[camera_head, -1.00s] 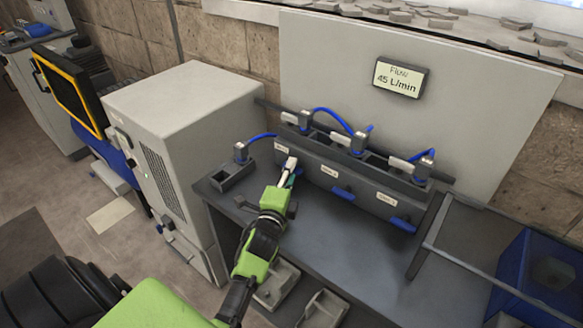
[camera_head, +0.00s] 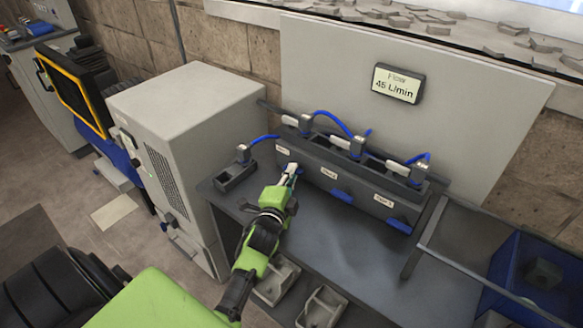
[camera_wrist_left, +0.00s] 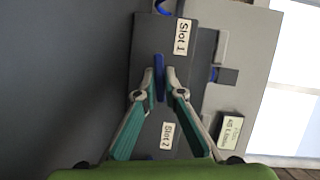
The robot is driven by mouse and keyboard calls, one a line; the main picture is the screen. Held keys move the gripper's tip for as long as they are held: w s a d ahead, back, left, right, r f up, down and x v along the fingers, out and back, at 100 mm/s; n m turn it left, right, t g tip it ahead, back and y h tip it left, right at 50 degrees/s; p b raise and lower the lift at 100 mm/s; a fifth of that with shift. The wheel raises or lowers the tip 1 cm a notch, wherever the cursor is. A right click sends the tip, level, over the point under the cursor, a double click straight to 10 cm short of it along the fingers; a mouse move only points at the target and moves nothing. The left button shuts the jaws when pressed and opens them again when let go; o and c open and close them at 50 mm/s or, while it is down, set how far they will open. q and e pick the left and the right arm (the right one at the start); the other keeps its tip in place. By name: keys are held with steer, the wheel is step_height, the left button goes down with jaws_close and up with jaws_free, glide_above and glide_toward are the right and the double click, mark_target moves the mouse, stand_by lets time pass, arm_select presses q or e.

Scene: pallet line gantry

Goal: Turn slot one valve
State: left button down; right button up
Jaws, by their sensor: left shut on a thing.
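The grey valve block (camera_head: 318,171) runs along the back of the dark bench, with labels for several slots on its front. My left gripper (camera_head: 291,170) is at its left end, below the slot 1 label (camera_head: 283,150). In the left wrist view, the fingers (camera_wrist_left: 160,80) are shut on the blue slot one valve handle (camera_wrist_left: 159,68), one on each side. The handle lies lengthwise along the block, near the Slot 1 label (camera_wrist_left: 183,37). The gripper mostly hides it in the head view. My right gripper is not in view.
Two more blue handles, slot 2 (camera_head: 341,196) and slot 3 (camera_head: 399,226), stick out to the right. A flow display (camera_head: 398,83) reads 45 L/min. A grey cabinet (camera_head: 185,140) stands left, a blue bin (camera_head: 530,270) right. The bench top (camera_head: 345,235) is mostly clear.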

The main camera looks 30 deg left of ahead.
arm_select(q)
steer(key=n+h+p, duration=0.1)
steer(key=n+p, duration=0.1)
steer(key=p, duration=0.1)
steer(key=n+g+h+p, duration=0.1)
steer(key=n+p, duration=0.1)
steer(key=p, duration=0.2)
steer(key=r+n+g+p, duration=0.1)
steer(key=n+p, duration=0.1)
steer(key=p, duration=0.1)
steer(key=shift+a+r+h, duration=0.1)
steer(key=shift+a+h, duration=0.15)
steer(key=shift+h, duration=0.15)
steer(key=shift+n+h+p, duration=0.3)
steer(key=shift+n+p, duration=0.2)
steer(key=shift+p, duration=0.05)
steer(key=shift+a+n+g+h+p, duration=0.15)
steer(key=shift+n+g+h+p, duration=0.25)
steer(key=shift+n, duration=0.5)
steer(key=shift+f+n+h, duration=0.25)
steer(key=shift+n+h, duration=0.25)
steer(key=shift+n+h+b, duration=0.5)
steer(key=shift+n+h, duration=0.1)
steer(key=shift+n, duration=0.2)
steer(key=c, duration=2.1)
jaws_free()
steer(key=shift+w, duration=0.1)
steer(key=shift+c, duration=0.2)
steer(key=shift+f, duration=0.1)
